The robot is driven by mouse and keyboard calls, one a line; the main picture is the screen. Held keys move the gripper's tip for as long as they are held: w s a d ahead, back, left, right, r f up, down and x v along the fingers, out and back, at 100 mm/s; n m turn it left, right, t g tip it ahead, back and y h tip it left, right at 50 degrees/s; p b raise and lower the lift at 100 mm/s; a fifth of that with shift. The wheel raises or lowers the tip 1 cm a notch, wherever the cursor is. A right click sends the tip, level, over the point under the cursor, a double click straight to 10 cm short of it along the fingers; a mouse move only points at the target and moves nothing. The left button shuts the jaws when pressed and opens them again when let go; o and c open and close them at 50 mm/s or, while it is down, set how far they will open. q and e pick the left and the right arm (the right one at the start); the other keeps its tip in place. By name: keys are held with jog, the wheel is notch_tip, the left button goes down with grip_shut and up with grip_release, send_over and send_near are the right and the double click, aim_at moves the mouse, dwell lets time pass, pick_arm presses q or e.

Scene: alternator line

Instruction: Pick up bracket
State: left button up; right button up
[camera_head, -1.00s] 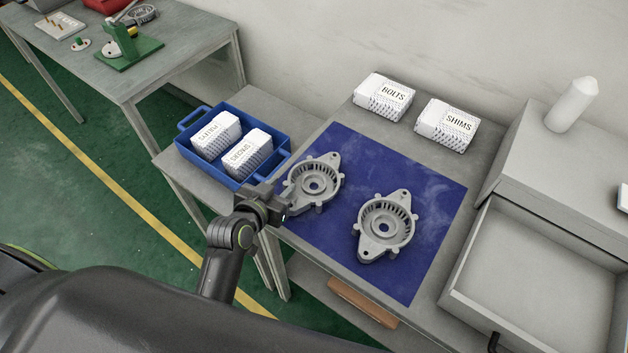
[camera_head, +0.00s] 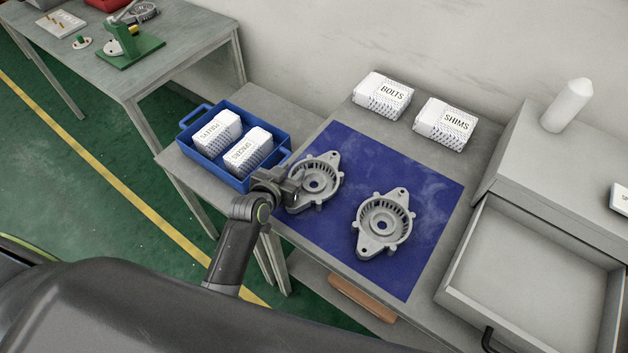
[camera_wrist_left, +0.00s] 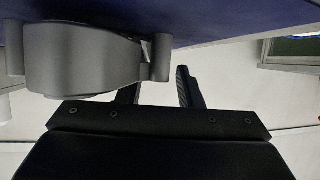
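Two grey cast alternator brackets lie on the blue mat (camera_head: 340,250) in the head view. The left bracket (camera_head: 317,180) is close to my left gripper (camera_head: 292,194); the right bracket (camera_head: 384,226) lies apart from it. In the left wrist view, the left bracket's grey body (camera_wrist_left: 75,58) and a small lug (camera_wrist_left: 160,58) are just beyond the fingers. The left fingers (camera_wrist_left: 160,92) stand apart, with the lug in line with the gap between them. Whether they touch the bracket I cannot tell. My right gripper is not in view.
A blue crate (camera_head: 197,162) with two white boxes stands left of the mat. A bolts box (camera_head: 383,95) and a shims box (camera_head: 445,124) stand behind it. An open grey drawer (camera_head: 535,262) is at the right. Bare mat lies in front of the brackets.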

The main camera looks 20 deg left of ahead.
pick_arm(q)
grip_shut()
jog(key=shift+r, duration=0.1)
dwell(0.3)
jog(key=shift+r, duration=0.1)
jog(key=shift+w+r, duration=0.1)
jog(key=shift+r, duration=0.25)
notch_tip(320, 180, up, 27)
jog(key=s+n+y+b, duration=0.1)
jog(key=y+b, duration=0.1)
jog(key=b, duration=0.3)
jog(key=shift+s+n, duration=0.3)
jog(key=shift+n, duration=0.1)
